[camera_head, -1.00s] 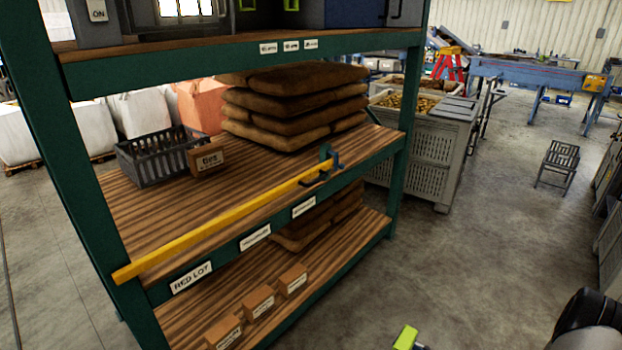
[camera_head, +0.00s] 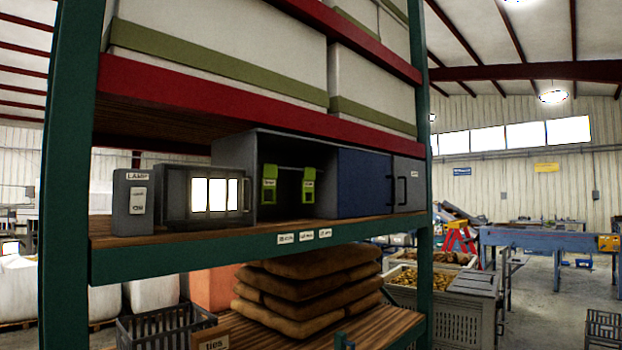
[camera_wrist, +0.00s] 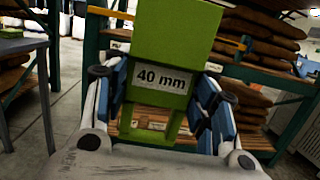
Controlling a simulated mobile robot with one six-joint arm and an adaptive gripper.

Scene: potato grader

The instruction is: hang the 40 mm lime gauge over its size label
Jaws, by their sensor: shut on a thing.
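The lime gauge (camera_wrist: 175,32) with a white "40 mm" label fills the middle of the wrist view. My gripper (camera_wrist: 162,98) is shut on it, with blue finger pads on either side. In the head view neither my gripper nor this gauge shows. Two other lime gauges, a left one (camera_head: 269,187) and a right one (camera_head: 308,185), hang in the open part of a grey cabinet (camera_head: 235,160). Three small white labels, left (camera_head: 285,239), middle (camera_head: 306,236) and right (camera_head: 325,233), sit on the green shelf edge below; their text is too small to read.
A blue panel (camera_head: 362,182) covers the cabinet's right part. A lamp switch box (camera_head: 133,205) and a lit box (camera_head: 205,195) stand at left. Green rack posts, such as the right one (camera_head: 425,150), flank the shelf. Brown sacks (camera_head: 310,285) lie below.

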